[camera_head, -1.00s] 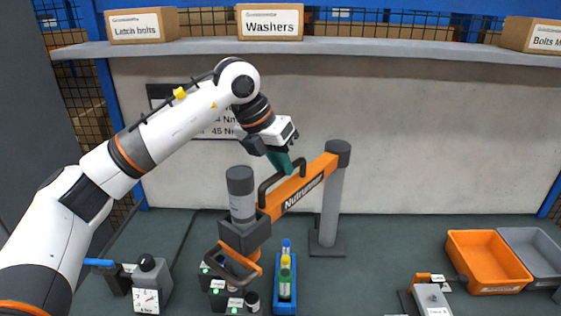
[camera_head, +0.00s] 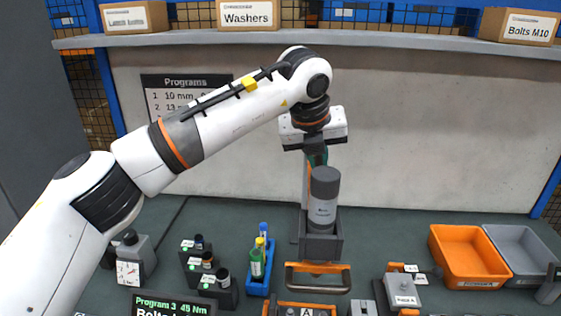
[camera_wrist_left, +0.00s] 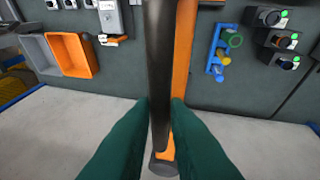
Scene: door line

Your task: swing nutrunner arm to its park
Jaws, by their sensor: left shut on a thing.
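The nutrunner arm shows in the head view as a grey nutrunner (camera_head: 322,205) in a dark holder, with an orange guide handle (camera_head: 318,278) below it. Its orange beam points toward me and is mostly hidden behind the nutrunner and my gripper. The orange beam (camera_wrist_left: 183,65) shows lengthwise in the left wrist view. My left gripper (camera_head: 317,158) is above and behind the nutrunner. In the left wrist view its green fingers (camera_wrist_left: 160,125) are shut on the beam's dark grip bar (camera_wrist_left: 158,70). My right gripper is not in view.
A grey fixture (camera_head: 402,288) is to the right. An orange bin (camera_head: 465,255) and grey bin (camera_head: 518,250) stand far right. A shelf (camera_head: 400,42) runs above.

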